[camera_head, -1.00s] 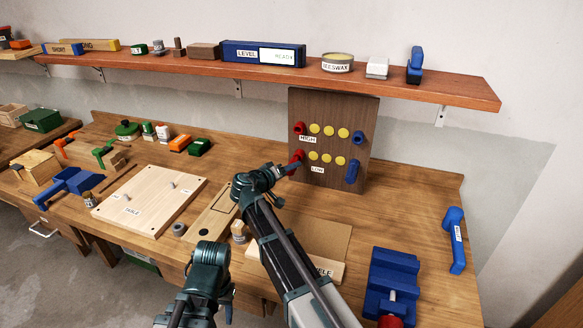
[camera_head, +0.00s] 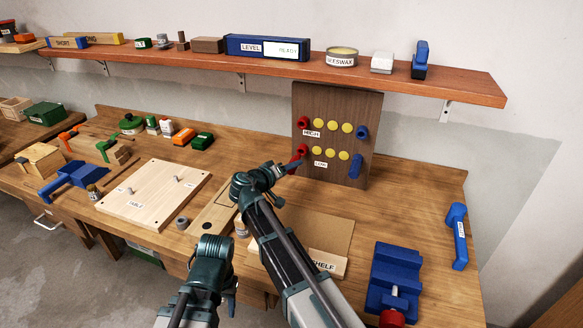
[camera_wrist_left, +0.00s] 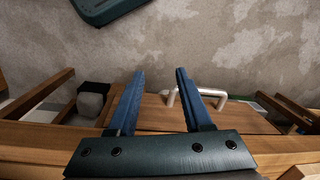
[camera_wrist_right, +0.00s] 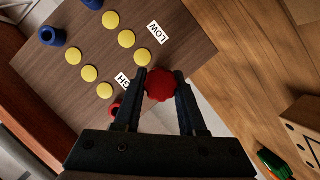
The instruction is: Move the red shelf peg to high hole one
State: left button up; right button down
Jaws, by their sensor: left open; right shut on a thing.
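A dark brown peg board (camera_head: 360,110) stands upright at the back of the bench, with a HIGH row and a LOW row of yellow discs. Another red peg (camera_head: 301,149) is at the left end of the low row. My right gripper (camera_head: 292,168) is shut on this low red peg, whose round head shows between the fingertips in the right wrist view (camera_wrist_right: 158,84). Whether its shaft is still in the board is hidden. My left gripper (camera_wrist_left: 155,78) is open and empty near the bench front.
A wall shelf (camera_head: 300,72) overhangs the board. A SHELF-labelled board (camera_head: 330,235), a TABLE-labelled board (camera_head: 150,195) and a blue vise (camera_head: 385,275) occupy the bench.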

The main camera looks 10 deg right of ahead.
aim_at(291, 173)
jog(key=shift+s+a, duration=0.55)
jog(key=shift+s, duration=0.3)
jog(key=shift+s+a, duration=0.55)
jog(key=shift+s, duration=0.3)
